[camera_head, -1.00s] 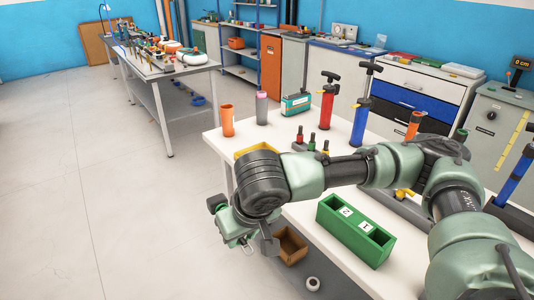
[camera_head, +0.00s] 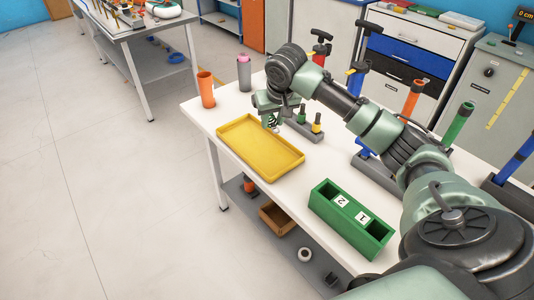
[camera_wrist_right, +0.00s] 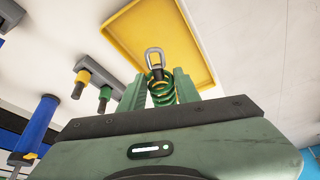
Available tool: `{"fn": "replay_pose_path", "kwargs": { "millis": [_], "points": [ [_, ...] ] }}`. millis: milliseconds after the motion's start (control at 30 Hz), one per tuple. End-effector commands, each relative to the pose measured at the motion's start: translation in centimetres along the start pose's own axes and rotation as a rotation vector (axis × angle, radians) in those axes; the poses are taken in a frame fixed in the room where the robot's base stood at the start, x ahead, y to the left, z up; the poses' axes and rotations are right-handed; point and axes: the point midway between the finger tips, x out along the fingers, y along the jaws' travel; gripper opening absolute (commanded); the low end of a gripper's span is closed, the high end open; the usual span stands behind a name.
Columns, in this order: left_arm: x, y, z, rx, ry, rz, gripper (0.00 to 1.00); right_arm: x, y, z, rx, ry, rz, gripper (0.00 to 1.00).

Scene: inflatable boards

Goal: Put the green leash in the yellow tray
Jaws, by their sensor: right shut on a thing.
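The yellow tray (camera_head: 272,157) lies flat on the white table and looks empty; part of it also shows in the wrist view (camera_wrist_right: 195,40). My right gripper (camera_head: 270,118) is at the tray's far edge, above the table. In the wrist view its two green fingers (camera_wrist_right: 161,88) are shut on the green leash (camera_wrist_right: 162,97), a coil with a metal clip at its end. In the head view the leash (camera_head: 272,124) is small and partly hidden by the gripper. My left gripper is out of view.
A green two-slot box (camera_head: 350,220) stands right of the tray. An orange cup (camera_head: 207,90) and a grey bottle (camera_head: 244,73) stand at the left. A small rack with coloured posts (camera_head: 305,125) and upright pumps (camera_head: 319,48) stand beyond the gripper.

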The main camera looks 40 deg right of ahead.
Motion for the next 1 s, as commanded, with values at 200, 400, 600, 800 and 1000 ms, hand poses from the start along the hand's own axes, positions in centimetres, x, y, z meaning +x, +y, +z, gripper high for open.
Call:
{"fn": "replay_pose_path", "kwargs": {
  "millis": [200, 400, 600, 800, 1000],
  "points": [
    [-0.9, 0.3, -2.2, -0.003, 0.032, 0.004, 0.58, 5.5, -0.1, 2.5, -0.001, -0.005, 0.001, 0.00],
    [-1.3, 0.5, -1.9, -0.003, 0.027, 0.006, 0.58, 9.5, -0.2, 4.0, 0.000, -0.001, -0.001, 0.00],
    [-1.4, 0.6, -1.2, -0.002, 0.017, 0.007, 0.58, 11.2, -0.2, 4.7, 0.000, 0.001, -0.002, 0.00],
    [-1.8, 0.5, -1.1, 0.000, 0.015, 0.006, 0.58, 13.9, -0.2, 5.9, 0.000, -0.001, -0.001, 0.00],
    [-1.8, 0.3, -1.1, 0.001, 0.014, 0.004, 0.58, 14.9, -0.3, 6.2, -0.001, 0.003, -0.002, 0.00]
  ]
}}
